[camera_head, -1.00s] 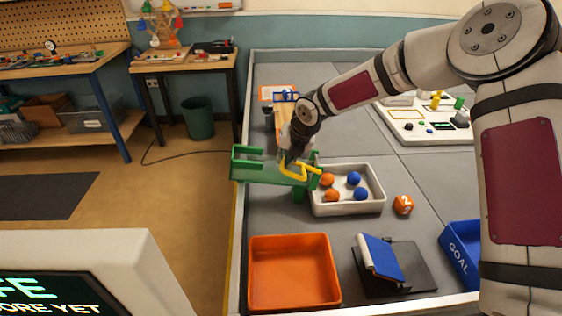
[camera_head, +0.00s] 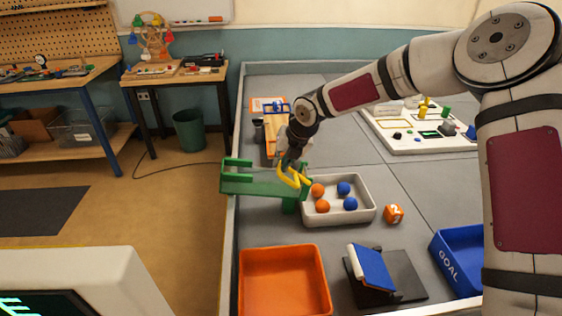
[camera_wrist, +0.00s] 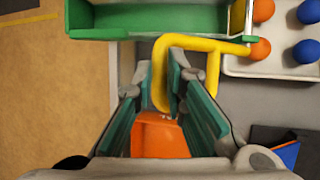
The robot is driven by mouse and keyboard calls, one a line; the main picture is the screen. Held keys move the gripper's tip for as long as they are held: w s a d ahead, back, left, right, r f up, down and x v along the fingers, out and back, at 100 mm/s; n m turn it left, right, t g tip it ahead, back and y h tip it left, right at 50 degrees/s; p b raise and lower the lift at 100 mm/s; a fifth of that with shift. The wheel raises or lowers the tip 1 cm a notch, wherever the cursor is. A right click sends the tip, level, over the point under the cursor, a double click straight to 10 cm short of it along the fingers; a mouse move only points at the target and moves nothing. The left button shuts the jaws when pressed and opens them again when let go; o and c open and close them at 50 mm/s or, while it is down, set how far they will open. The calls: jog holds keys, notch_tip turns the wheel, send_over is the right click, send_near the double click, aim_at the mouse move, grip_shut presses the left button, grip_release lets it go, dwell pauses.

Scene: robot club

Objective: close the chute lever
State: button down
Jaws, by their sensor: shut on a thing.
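The green chute (camera_head: 258,185) stands at the left edge of the table, with a yellow lever (camera_head: 293,178) at its right end. In the wrist view the chute (camera_wrist: 150,20) runs across the top, and the bent lever (camera_wrist: 195,42) comes from its right end down between my finger pads. My gripper (camera_head: 289,163) is shut on the lever's free end; it also shows in the wrist view (camera_wrist: 168,88). In the head view the gripper hides part of the lever.
A white tray (camera_head: 362,213) with orange and blue balls sits right beside the chute. An orange bin (camera_head: 243,285), a blue hinged flap (camera_head: 372,267), an orange numbered cube (camera_head: 394,213) and a blue goal box (camera_head: 440,252) are nearer. A white board (camera_head: 400,143) lies behind.

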jog(key=c, duration=1.6)
grip_release()
jog(key=shift+d+f, duration=0.75)
jog(key=shift+d, duration=0.3)
jog(key=shift+r, duration=0.2)
jog(key=v, duration=1.2)
jog(key=shift+w+a, duration=0.15)
jog(key=shift+a, duration=0.25)
jog(key=shift+r, duration=0.2)
jog(key=s+d+r+m+h+p, duration=0.1)
jog(key=s+d+r+m+h, duration=0.15)
jog(key=s+d+m, duration=0.4)
jog(key=s+d+r+m+h, duration=0.2)
jog(key=s+d+r+m, duration=0.15)
jog(key=s+m, duration=0.5)
jog(key=s+d+r+m+h+p, duration=0.1)
jog(key=s+d+r+m+h, duration=0.1)
jog(key=s+d+r+m, duration=0.35)
jog(key=s+d+m+y, duration=0.2)
jog(key=s+m+y, duration=0.1)
jog(key=s+m, duration=1.4)
jog(key=s, duration=0.2)
jog(key=shift+s+d+r+p, duration=0.2)
jog(key=shift+s+d+p, duration=0.05)
jog(key=shift+s+p, duration=0.15)
